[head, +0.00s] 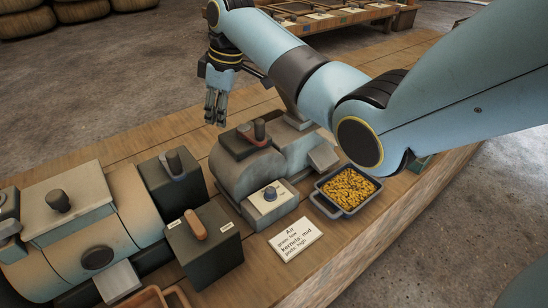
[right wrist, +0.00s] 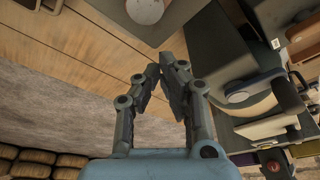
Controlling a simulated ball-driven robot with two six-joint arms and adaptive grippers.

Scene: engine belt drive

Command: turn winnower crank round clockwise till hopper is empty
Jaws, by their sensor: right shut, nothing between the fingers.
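Two grey machines stand on the wooden bench. The larger one (head: 90,237) has a drum and a dark upright knob. I cannot tell which is the winnower, which handle is its crank, or whether a hopper holds anything. My right gripper (head: 214,122) is shut and empty, pointing down behind the smaller machine, apart from it. In the right wrist view, the closed fingertips (right wrist: 164,63) are over bench planks, with machine parts at right. My left gripper is not in view.
A blue-grey tray of yellow kernels (head: 348,189) sits by the smaller machine's chute. A printed card (head: 296,242) lies in front. A dark box with an orange handle (head: 203,245) stands between the machines. Bare bench lies behind the smaller machine.

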